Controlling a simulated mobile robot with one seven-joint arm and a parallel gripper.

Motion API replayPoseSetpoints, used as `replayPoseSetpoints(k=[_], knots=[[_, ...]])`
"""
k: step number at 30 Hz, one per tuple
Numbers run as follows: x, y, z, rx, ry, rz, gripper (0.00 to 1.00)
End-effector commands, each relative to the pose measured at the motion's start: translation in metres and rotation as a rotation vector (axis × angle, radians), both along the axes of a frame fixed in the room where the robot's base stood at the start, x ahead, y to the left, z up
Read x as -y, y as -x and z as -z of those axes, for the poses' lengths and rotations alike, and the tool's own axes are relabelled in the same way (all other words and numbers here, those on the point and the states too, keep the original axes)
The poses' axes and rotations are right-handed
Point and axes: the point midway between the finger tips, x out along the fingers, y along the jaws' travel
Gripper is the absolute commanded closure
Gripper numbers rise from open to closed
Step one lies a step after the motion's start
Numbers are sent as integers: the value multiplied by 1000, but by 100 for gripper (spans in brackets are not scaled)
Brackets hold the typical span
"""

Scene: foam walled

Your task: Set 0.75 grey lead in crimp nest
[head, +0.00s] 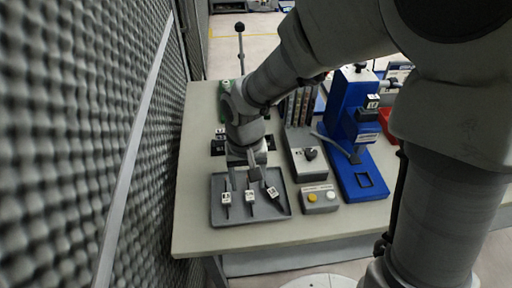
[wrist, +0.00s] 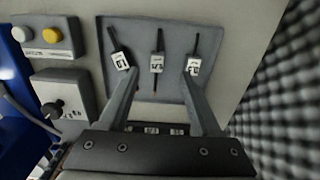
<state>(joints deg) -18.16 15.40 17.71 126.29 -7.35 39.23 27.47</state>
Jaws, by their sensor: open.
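Three leads with white number tags lie apart in a grey tray (head: 226,219): a left lead (head: 226,198), a middle lead (head: 249,197) and a right lead (head: 272,192), which is tilted. The tags are too small to read surely, so I cannot tell which is the 0.75 grey lead. My gripper (head: 245,176) is open over the tray, pointing down. In the wrist view its fingers (wrist: 160,82) spread either side of the middle lead (wrist: 156,64), with nothing held. A blue press (head: 349,105) has a base with a square recess (head: 371,180); I cannot tell whether this is the crimp nest.
A button box (head: 319,198) with yellow and white buttons stands right of the tray. A grey box with a black knob (head: 309,154) is behind it. Binders (head: 299,106) stand farther back. A foam wall (head: 75,150) closes the left side. The table's front strip is clear.

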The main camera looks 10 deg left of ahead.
Motion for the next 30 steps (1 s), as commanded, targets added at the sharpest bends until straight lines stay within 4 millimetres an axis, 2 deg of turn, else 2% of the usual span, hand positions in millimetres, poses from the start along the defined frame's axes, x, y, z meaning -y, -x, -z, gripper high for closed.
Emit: replayPoseSetpoints(k=[1, 8, 16, 26, 30], knots=[[0, 1, 7, -3, 1, -1, 35], [1, -1, 21, -3, 2, 0, 35], [3, -7, 58, -3, 1, -1, 35], [3, -8, 64, 0, 0, 0, 35], [3, -8, 64, 0, 0, 0, 60]])
